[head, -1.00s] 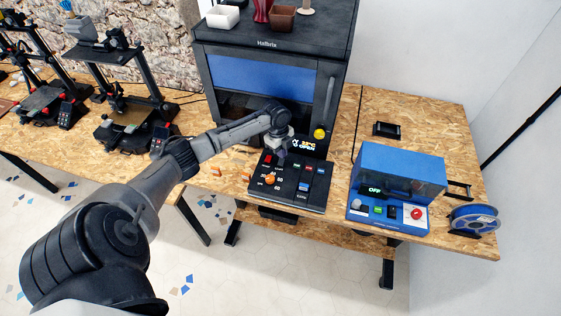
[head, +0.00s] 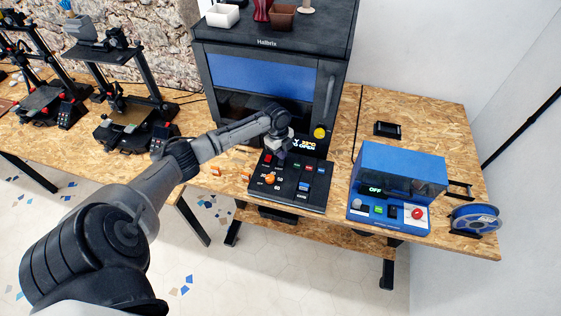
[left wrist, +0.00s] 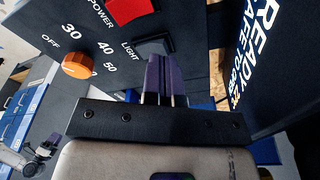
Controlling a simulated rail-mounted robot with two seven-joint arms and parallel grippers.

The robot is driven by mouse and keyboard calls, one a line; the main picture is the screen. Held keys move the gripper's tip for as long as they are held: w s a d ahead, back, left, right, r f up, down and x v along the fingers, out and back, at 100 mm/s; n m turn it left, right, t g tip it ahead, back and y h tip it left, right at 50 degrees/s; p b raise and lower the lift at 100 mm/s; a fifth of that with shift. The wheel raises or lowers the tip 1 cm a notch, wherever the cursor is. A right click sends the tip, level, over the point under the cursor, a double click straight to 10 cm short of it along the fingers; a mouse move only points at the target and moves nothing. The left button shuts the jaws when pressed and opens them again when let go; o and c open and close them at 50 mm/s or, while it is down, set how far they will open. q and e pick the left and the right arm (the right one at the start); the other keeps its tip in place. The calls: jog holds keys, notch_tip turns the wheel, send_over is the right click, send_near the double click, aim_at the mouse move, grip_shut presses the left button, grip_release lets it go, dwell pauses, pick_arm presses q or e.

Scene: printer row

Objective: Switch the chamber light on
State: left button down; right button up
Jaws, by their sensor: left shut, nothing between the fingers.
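The black control panel (head: 287,195) of the large dark printer cabinet faces up in front of it. My left gripper (head: 281,157) is over the panel's upper left part, fingers closed and empty. In the left wrist view, the closed fingertips (left wrist: 165,78) are at the lower edge of the grey rocker switch (left wrist: 155,47) labelled LIGHT. I cannot tell whether they touch it. A red POWER switch (left wrist: 129,9) and an orange dial (left wrist: 76,65) are beside it. The chamber window (head: 250,108) looks dark in its lower part.
The display (head: 303,145) behind the panel is partly hidden by my gripper. A blue box (head: 400,172) reading OFF stands to the right, with a blue spool (head: 474,218) beyond it. Open-frame printers (head: 120,100) stand at left.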

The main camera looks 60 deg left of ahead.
pick_arm(q)
jog(key=shift+f+b, duration=0.4)
jog(key=shift+f, duration=0.35)
jog(key=shift+r, duration=0.1)
dwell(0.3)
jog(key=shift+r+p, duration=0.45)
jog(key=shift+p, duration=0.05)
notch_tip(320, 180, up, 6)
jog(key=p, duration=0.6)
dwell(0.4)
